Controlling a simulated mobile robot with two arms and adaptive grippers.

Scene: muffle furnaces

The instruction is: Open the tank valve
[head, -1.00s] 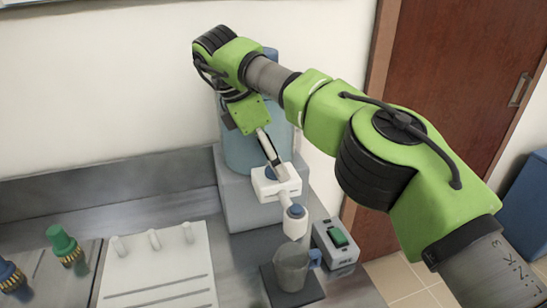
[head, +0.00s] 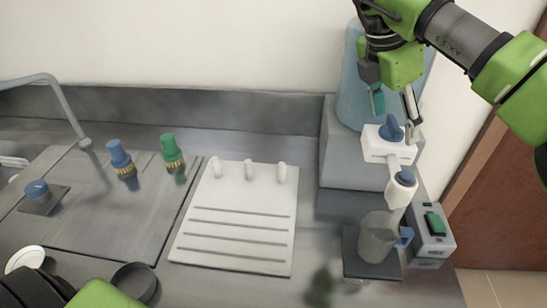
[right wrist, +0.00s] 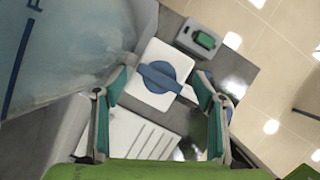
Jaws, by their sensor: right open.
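The light-blue tank (head: 354,85) stands on a grey block at the right in the head view. Its white valve body (head: 378,148) carries a blue knob (head: 391,130) with a raised bar. My right gripper (head: 393,106) is open just above the knob, its fingers pointing down. In the right wrist view the knob (right wrist: 163,76) lies between the two spread fingers of my right gripper (right wrist: 160,88), with gaps on both sides. No contact shows there. Part of my left arm shows at the bottom left of the head view; its gripper is out of sight.
Below the spout (head: 402,188), a clear beaker (head: 377,238) stands on a dark plate (head: 374,270). A grey box with a green switch (head: 435,224) is beside it. A white pegged board (head: 238,255), green tap (head: 171,147) and blue tap (head: 120,155) are to the left.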

